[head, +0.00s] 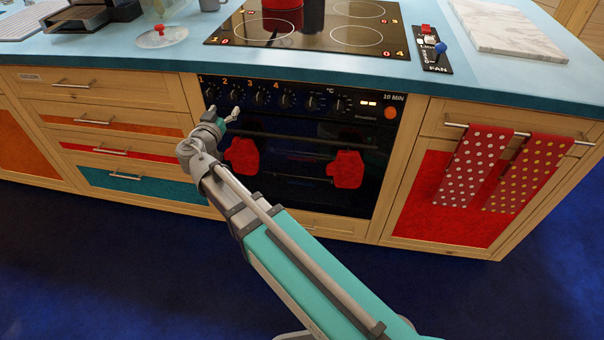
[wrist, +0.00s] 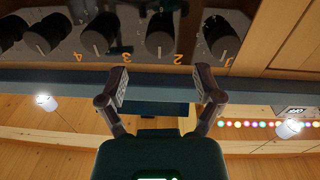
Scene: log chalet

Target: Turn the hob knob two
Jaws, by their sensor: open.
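Hob knob two (head: 237,96) is a dark round knob on the black oven panel, second from the left in the head view. In the wrist view the panel appears upside down, and knob two (wrist: 162,32) sits above and between my fingertips, by the orange 2. It has a pale pointer mark. My gripper (head: 232,114) is just below and in front of the knob row in the head view. In the wrist view my gripper (wrist: 163,82) is open, with nothing between its fingers, and apart from the knob.
Knob one (wrist: 220,36) and knob three (wrist: 100,34) flank knob two closely. The oven door handle (head: 290,137) runs below the panel, with red oven mitts (head: 347,169) hanging near it. Above is the hob (head: 315,38) with a red pot (head: 282,18).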

